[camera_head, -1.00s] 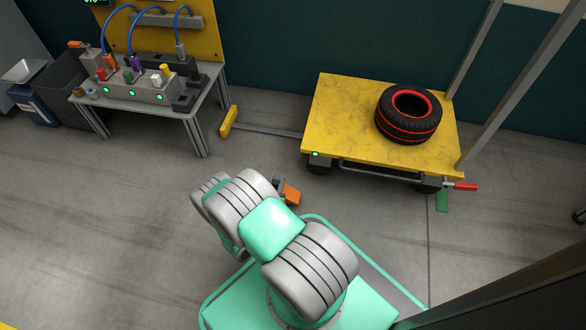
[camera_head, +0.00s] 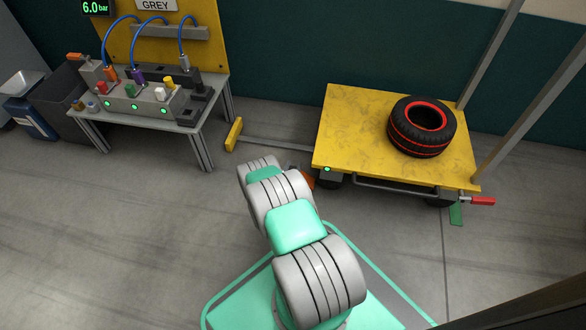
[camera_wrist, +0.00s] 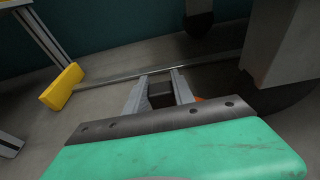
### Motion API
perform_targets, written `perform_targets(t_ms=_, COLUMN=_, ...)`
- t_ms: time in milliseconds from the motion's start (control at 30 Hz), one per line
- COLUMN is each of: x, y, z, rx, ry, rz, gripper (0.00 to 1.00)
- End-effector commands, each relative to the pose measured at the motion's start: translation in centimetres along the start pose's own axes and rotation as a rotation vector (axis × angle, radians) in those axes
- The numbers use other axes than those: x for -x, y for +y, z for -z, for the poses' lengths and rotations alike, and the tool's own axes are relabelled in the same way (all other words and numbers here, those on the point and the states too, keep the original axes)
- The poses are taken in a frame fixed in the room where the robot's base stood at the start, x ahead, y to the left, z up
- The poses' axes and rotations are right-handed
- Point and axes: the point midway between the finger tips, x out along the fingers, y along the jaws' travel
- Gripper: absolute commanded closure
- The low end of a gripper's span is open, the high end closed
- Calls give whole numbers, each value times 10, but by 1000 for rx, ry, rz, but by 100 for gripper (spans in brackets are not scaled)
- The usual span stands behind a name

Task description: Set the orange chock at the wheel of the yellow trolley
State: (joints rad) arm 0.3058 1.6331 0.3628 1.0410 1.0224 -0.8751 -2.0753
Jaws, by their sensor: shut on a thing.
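The orange chock (camera_head: 308,179) shows as a small patch beside the near left corner of the yellow trolley (camera_head: 345,120), mostly hidden behind my arm. A dark block sits between the fingers. The trolley's near left wheel (camera_head: 328,181) is dark and partly hidden under the deck. The chock is close to this wheel; I cannot tell whether they touch. Large grey trolley parts fill the upper right of the wrist view.
A black tyre with red rings (camera_head: 422,126) lies on the deck. A yellow end piece (camera_head: 233,133) on a floor rail (camera_head: 275,143) lies left of the trolley. A red handle (camera_head: 483,201) sticks out at its right. A workbench (camera_head: 200,125) stands at the left.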

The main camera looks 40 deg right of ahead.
Motion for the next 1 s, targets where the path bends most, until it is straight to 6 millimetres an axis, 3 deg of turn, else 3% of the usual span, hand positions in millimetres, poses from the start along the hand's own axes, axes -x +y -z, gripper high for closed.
perform_targets(t_ms=333, x=-6, y=-6, z=2, rx=-6, ry=-8, rz=12, gripper=100)
perform_targets(t_ms=367, x=-6, y=-6, z=3, rx=-6, ry=-6, rz=11, gripper=69)
perform_targets(t_ms=600, x=-5, y=-4, z=3, rx=-5, ry=-6, rz=9, gripper=49)
perform_targets(t_ms=900, x=-4, y=-3, z=0, rx=-5, ry=-7, rz=8, gripper=48)
perform_targets(t_ms=1000, x=11, y=-2, z=0, rx=-1, ry=-1, rz=5, gripper=48)
